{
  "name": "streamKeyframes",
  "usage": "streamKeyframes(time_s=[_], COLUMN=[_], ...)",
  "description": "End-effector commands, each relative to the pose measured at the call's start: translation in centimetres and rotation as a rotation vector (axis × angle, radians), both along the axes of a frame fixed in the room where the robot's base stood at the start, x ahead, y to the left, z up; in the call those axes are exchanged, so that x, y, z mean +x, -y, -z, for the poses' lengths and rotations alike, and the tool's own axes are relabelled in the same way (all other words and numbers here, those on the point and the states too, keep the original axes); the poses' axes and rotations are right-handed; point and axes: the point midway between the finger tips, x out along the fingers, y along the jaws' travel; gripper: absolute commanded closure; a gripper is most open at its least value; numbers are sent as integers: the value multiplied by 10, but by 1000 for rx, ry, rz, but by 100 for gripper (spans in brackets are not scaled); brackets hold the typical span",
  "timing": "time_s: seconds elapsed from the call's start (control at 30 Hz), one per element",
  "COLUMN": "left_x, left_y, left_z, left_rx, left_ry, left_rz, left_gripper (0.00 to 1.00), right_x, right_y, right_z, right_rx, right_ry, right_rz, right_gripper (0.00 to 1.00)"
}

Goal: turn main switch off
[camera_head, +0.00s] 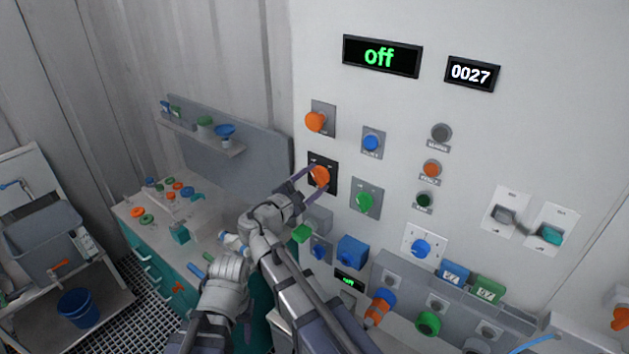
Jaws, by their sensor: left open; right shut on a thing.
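An orange rotary switch knob (319,176) sits on a black plate on the white panel. My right gripper (312,180) has its two thin fingers on either side of this knob and is shut on it. The knob's label is too small to read.
Another orange knob (315,121) is above, a blue button (371,143) and a green knob (364,201) to the right. A counter display reads 0027 (471,73). A blue box (352,251) juts out below. A workbench (135,207) with small coloured parts stands left.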

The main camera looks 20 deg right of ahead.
Motion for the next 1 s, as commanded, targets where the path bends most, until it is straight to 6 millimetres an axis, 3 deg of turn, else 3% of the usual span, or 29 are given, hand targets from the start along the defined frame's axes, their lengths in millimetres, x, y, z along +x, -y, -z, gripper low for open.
streamKeyframes(time_s=[0.53,0.57,0.8,1.0], left_x=[0,0,0,0], left_y=[0,0,0,0], left_z=[1,1,1,0], left_rx=[0,0,0,0], left_ry=[0,0,0,0], left_rz=[0,0,0,0], left_gripper=[50,50,50,50], right_x=[-1,-1,-1,-1], right_y=[-1,-1,0,0], right_z=[3,3,2,1], right_rx=[-6,-6,-7,-8], right_ry=[-20,-20,-18,-16], right_rz=[-1,-1,0,0], right_gripper=[88,29,3,3])
